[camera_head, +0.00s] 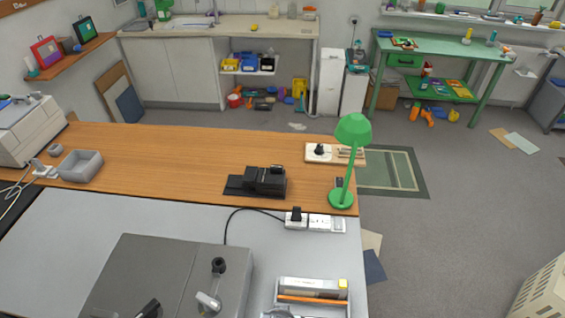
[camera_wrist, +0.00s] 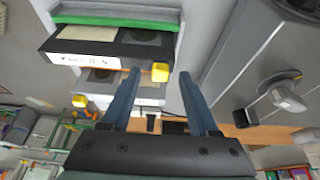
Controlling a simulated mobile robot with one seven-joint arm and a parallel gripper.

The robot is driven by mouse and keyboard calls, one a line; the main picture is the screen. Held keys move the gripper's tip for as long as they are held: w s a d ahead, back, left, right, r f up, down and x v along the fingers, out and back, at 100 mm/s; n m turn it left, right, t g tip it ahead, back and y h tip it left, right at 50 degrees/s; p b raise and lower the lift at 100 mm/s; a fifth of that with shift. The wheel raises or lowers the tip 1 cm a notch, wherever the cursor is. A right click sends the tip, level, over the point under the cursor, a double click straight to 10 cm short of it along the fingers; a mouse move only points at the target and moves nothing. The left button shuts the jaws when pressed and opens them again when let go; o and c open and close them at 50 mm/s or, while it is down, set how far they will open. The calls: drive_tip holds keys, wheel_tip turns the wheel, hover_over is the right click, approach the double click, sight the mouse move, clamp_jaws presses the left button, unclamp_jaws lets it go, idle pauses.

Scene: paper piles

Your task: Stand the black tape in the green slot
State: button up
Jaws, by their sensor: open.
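In the wrist view, my gripper (camera_wrist: 159,76) is open and empty, its two blue-grey fingers apart. A black tape (camera_wrist: 104,46) with a white label strip and a yellow corner tab lies at upper left, just beyond the left fingertip. A green edge (camera_wrist: 115,20), which looks like the green slot's rim, runs along the tape's far side. I cannot tell whether the tape touches it. In the head view, a grey holder (camera_head: 270,308) at the bottom shows a tape-like case (camera_head: 312,284) with a yellow tab behind an orange edge. My gripper is not clear there.
A grey machine (camera_head: 165,275) with a knob and lever stands left of the holder; its lever (camera_wrist: 265,97) shows close on the right in the wrist view. A power strip (camera_head: 315,222), black device (camera_head: 265,181) and green lamp (camera_head: 341,199) stand behind. Bare grey tabletop (camera_head: 90,225) lies left.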

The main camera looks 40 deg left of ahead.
drive_tip(key=v, duration=1.3)
